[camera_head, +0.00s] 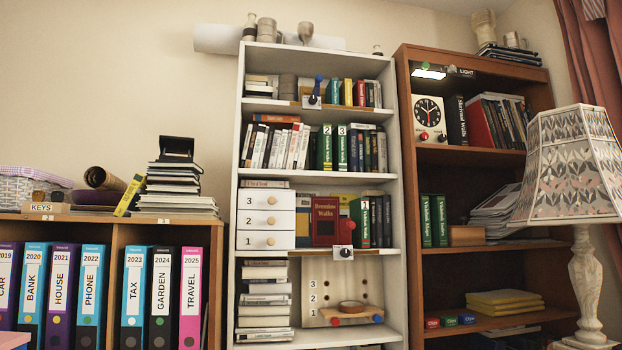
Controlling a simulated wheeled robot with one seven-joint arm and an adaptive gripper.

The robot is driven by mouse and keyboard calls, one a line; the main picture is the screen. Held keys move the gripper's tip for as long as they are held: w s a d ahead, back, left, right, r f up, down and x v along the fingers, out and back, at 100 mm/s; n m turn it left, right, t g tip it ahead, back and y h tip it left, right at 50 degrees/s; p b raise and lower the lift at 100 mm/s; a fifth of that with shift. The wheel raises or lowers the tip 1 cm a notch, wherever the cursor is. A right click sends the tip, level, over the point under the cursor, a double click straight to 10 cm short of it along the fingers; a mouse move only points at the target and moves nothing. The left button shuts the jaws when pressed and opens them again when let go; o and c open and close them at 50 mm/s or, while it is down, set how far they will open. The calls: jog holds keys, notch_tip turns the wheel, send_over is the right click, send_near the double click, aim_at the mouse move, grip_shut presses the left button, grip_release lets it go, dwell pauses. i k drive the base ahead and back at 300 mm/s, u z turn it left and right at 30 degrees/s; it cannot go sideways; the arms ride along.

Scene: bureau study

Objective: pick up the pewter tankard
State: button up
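A small grey metal-looking mug (512,40), which looks like the pewter tankard, stands on top of the brown bookcase (402,90), at the upper right. It is small in the picture, and its handle seems to be on its right side. A beige vase (484,27) stands to its left, and dark flat books (509,54) lie below it. A grey cylindrical vessel (266,30) and a goblet-like cup (305,32) stand on top of the white bookcase; I cannot tell their material for sure. My gripper is not in view.
A white roll (215,39) lies on the white bookcase (240,130), which is filled with books and drawers. A patterned lamp (570,165) stands in front of the brown bookcase at right. A low cabinet (115,250) with binders stands at left.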

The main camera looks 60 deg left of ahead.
aim_at(288, 91)
jog(key=u, duration=2)
